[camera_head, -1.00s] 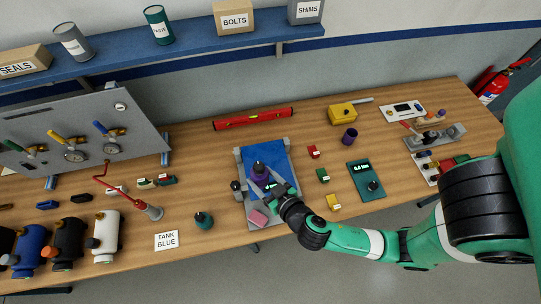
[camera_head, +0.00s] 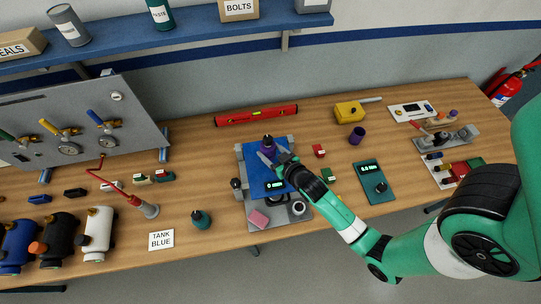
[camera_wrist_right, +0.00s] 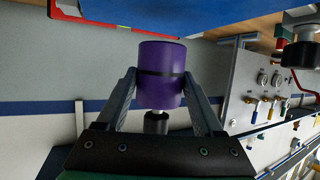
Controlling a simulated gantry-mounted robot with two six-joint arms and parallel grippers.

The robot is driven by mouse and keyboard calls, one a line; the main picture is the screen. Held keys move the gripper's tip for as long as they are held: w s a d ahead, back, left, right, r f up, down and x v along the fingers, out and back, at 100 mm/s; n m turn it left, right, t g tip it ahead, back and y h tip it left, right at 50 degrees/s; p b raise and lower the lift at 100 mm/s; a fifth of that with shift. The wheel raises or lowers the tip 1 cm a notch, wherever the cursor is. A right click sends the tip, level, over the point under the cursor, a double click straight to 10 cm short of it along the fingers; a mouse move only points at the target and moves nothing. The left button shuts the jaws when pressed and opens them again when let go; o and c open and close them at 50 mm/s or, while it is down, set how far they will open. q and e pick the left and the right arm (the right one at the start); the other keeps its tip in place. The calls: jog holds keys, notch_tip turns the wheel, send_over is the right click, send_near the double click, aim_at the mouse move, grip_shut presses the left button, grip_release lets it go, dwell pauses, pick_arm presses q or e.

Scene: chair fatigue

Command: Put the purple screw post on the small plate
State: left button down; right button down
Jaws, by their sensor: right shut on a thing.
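The purple screw post (camera_head: 267,142) is a short purple cylinder with a dark band and a dark knob on top. My right gripper (camera_head: 271,157) is shut on it over the back part of a blue-topped fixture (camera_head: 262,181). In the right wrist view the post (camera_wrist_right: 161,62) sits between the two fingers of the gripper (camera_wrist_right: 160,84), with a metal stem towards the palm. Whether its far end touches a surface is hidden. My left gripper is out of view.
A purple cup (camera_head: 357,136), red block (camera_head: 319,151) and teal device (camera_head: 373,182) are to the right. A red level (camera_head: 256,115) lies behind.

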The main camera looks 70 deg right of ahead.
aim_at(273, 158)
jog(key=shift+d+f, duration=0.3)
jog(key=shift+w+f+b, duration=0.1)
jog(key=shift+f+b, duration=0.45)
jog(key=shift+f, duration=0.9)
jog(key=shift+f, duration=0.1)
grip_release()
jog(key=shift+f, duration=0.1)
jog(key=shift+a+r, duration=0.1)
jog(key=shift+r, duration=0.1)
jog(key=v, duration=1.2)
